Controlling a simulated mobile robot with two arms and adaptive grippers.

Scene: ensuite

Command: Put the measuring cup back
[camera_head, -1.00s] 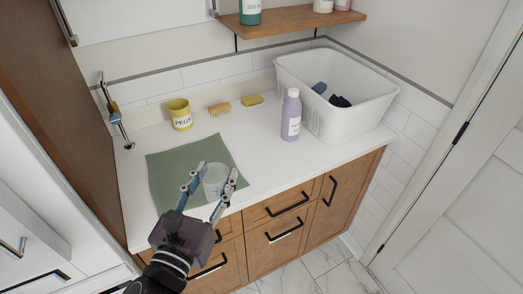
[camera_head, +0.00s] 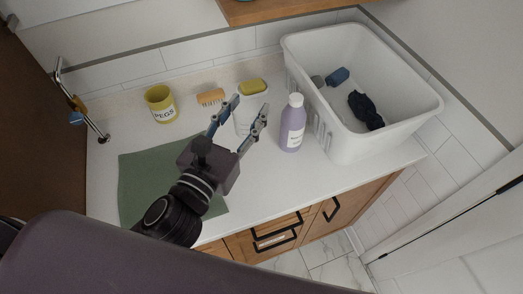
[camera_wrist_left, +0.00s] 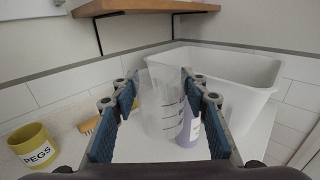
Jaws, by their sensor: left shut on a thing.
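The clear measuring cup (camera_head: 246,118) is see-through with dark graduation marks. It stands upright between the fingers of my left gripper (camera_head: 250,106), which is shut on it. In the left wrist view the cup (camera_wrist_left: 158,108) fills the space between the two blue finger pads, and the lilac bottle (camera_wrist_left: 188,125) shows behind its right side. The cup is over the white counter, right of the green cloth (camera_head: 145,180). I cannot tell whether its base touches the counter. My right gripper is not in view.
The lilac bottle (camera_head: 292,125) stands just right of the cup. A white basket (camera_head: 355,150) with dark items stands further right. A yellow pegs pot (camera_head: 160,104), wooden brush (camera_head: 210,97) and yellow sponge (camera_head: 252,87) are along the back. A wooden shelf (camera_head: 290,10) hangs above.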

